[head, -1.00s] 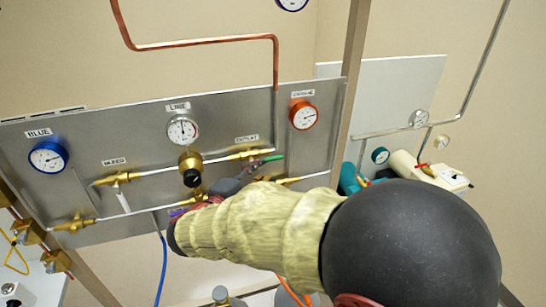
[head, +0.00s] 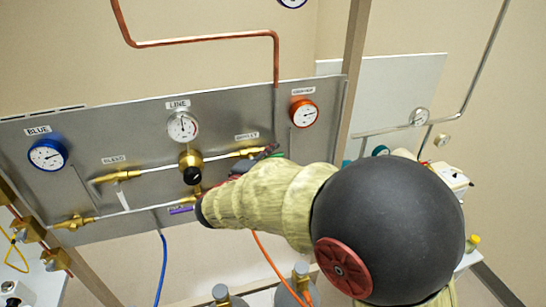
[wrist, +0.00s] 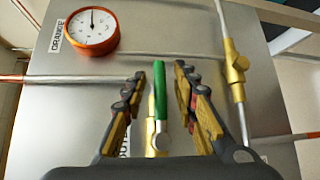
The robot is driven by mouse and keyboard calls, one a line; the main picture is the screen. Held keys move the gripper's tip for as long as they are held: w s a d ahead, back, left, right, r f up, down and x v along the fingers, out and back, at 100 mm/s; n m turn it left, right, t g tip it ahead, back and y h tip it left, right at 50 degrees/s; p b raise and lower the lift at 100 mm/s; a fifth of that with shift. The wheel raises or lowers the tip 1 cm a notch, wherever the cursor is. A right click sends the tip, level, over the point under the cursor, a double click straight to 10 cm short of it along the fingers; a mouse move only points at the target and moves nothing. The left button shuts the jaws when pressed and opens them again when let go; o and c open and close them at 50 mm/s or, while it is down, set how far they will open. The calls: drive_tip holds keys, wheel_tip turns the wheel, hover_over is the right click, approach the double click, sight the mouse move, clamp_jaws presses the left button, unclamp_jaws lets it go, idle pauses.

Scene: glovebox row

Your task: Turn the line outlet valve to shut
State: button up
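The line outlet valve is a brass fitting (head: 248,153) under the OUTLET label on the grey panel. Its green lever (wrist: 159,92) points up in the wrist view, about along the valve body (wrist: 157,142). In the head view only a sliver of green shows behind my gripper. My gripper (wrist: 168,82) is open, with one finger on each side of the lever. A narrow gap shows on the left; the right finger is close, and I cannot tell whether it touches. My arm hides part of the panel's right side in the head view.
The orange gauge (wrist: 91,31) is near the left finger in the wrist view; a brass valve (wrist: 236,68) on another pipe stands to the right. In the head view, the line gauge (head: 183,126), black regulator knob (head: 192,175) and blue gauge (head: 47,155) lie left of my gripper.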

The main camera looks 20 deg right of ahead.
drive_tip(key=shift+c, duration=0.8)
clamp_jaws()
